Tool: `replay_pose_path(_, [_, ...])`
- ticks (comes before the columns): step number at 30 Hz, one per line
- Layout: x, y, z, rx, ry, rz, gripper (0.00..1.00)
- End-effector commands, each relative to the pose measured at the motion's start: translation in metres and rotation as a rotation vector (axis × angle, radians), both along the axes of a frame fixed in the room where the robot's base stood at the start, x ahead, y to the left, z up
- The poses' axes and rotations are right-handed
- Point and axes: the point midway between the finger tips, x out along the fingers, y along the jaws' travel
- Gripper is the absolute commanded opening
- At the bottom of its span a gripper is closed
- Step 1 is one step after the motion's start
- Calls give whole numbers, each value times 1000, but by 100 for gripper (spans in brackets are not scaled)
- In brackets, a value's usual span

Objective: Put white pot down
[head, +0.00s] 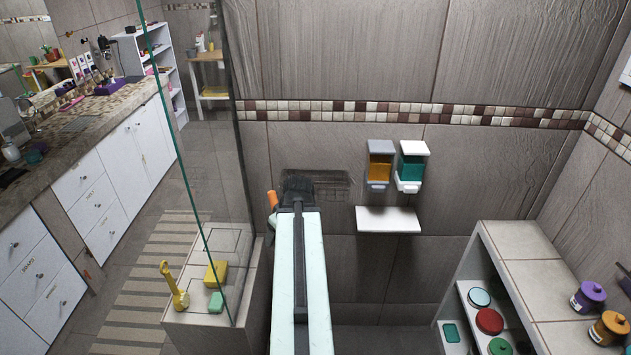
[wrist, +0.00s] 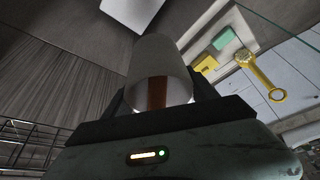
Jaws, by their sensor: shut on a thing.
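The white pot (wrist: 160,62) shows in the wrist view as a pale, greyish cylinder in shade, with a brown patch inside its near opening. My gripper (wrist: 160,92) is shut on it, with a dark finger at each side. In the head view my gripper (head: 297,188) is at the far end of my arm, in front of the tiled wall. The pot cannot be made out there, as my arm and gripper hide it.
A small white wall shelf (head: 388,219) is right of my gripper, below two dispensers (head: 396,166). A wire rack (head: 335,182) is close behind it. Left is a glass panel (head: 200,150) and a tiled ledge (head: 195,318) with a yellow brush, sponge and green block. Right is a shelving unit (head: 530,280) with jars.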

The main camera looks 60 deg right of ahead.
Motion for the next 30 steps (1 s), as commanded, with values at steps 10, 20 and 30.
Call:
replay_pose_path(10, [-59, -58, 117, 10, 18, -699, 0])
replay_pose_path(20, [-111, -83, 180, -6, 2, -1212, 0])
replay_pose_path(30, [-109, -82, 182, -8, -2, -1270, 0])
